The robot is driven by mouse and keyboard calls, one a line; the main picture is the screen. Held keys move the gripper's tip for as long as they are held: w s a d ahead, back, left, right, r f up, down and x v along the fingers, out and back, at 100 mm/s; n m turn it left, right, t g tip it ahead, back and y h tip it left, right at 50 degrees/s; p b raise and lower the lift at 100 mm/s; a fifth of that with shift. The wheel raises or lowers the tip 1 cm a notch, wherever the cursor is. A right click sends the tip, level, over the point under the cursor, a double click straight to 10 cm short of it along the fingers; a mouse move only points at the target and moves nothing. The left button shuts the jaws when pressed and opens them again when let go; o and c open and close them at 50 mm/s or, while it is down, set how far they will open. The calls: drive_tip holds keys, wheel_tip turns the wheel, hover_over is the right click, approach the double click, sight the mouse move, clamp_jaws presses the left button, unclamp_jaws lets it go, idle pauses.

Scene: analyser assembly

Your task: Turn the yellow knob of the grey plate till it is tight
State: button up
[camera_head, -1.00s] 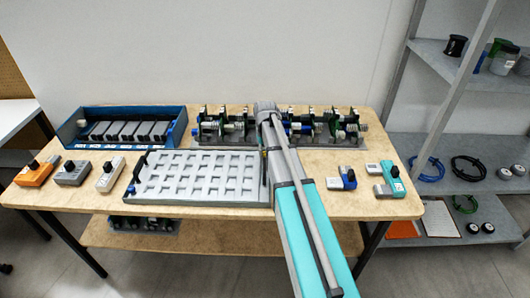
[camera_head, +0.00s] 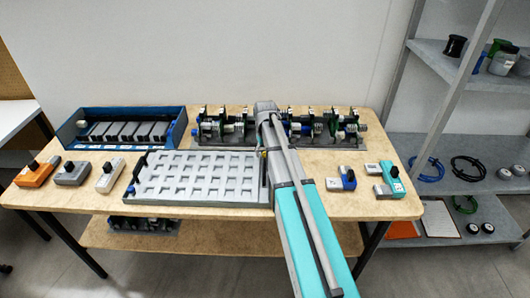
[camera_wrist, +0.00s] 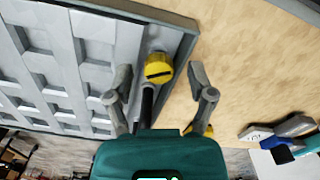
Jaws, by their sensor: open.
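The grey plate (camera_head: 200,178) lies flat on the wooden table, with rows of square pockets; its corner also shows in the wrist view (camera_wrist: 98,48). The yellow knob (camera_wrist: 158,68), with a dark slot across it, sits at the plate's edge near that corner. In the head view my arm hides most of that edge, with a small yellow spot (camera_head: 264,153) beside it. My gripper (camera_wrist: 160,78) is open, its two fingers on either side of the knob in the picture. I cannot tell whether either finger touches it.
A blue crate (camera_head: 182,133) with several dark blocks stands behind the plate. Assemblies on a grey base (camera_head: 222,143) stand at the back. A teal device (camera_head: 392,178) and a blue-grey one (camera_head: 347,178) lie to the right. Bare table lies right of the knob.

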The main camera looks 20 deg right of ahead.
wheel_tip(320, 180, up, 3)
drive_tip(key=n+p, duration=0.2)
drive_tip(key=n, duration=0.1)
drive_tip(key=shift+f+p, duration=0.2)
drive_tip(key=shift+p, duration=0.1)
wheel_tip(320, 180, up, 11)
drive_tip(key=n+p, duration=1.1)
drive_tip(key=n, duration=0.6)
drive_tip(key=shift+n, duration=0.3)
drive_tip(key=shift+f, duration=0.25)
wheel_tip(320, 180, down, 14)
drive_tip(key=b, duration=1.4)
drive_tip(key=shift+r, duration=0.25)
clamp_jaws()
